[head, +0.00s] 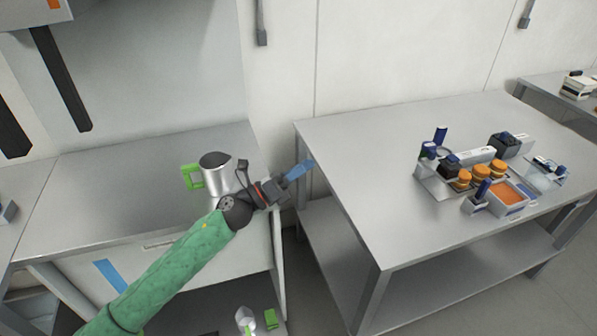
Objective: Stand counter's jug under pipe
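A silver metal jug (216,184) with a dark open top and a green handle (192,177) on its left stands upright on the left counter (105,195). My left arm, in a green sleeve, passes in front of the jug's lower right side. My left gripper (304,168) is to the right of the jug, apart from it, over the gap between the counter and the right table. Its blue fingertips overlap in view, so the opening is unclear; nothing shows in it. My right gripper is out of view. I cannot tell which fitting is the pipe.
A dark bar (62,80) slants down from a grey housing (30,12) at upper left. A similar silver item with a green part (245,318) sits on the low shelf. The right table (350,150) holds a cluster of orange-lidded jars (480,172) and trays; its left half is clear.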

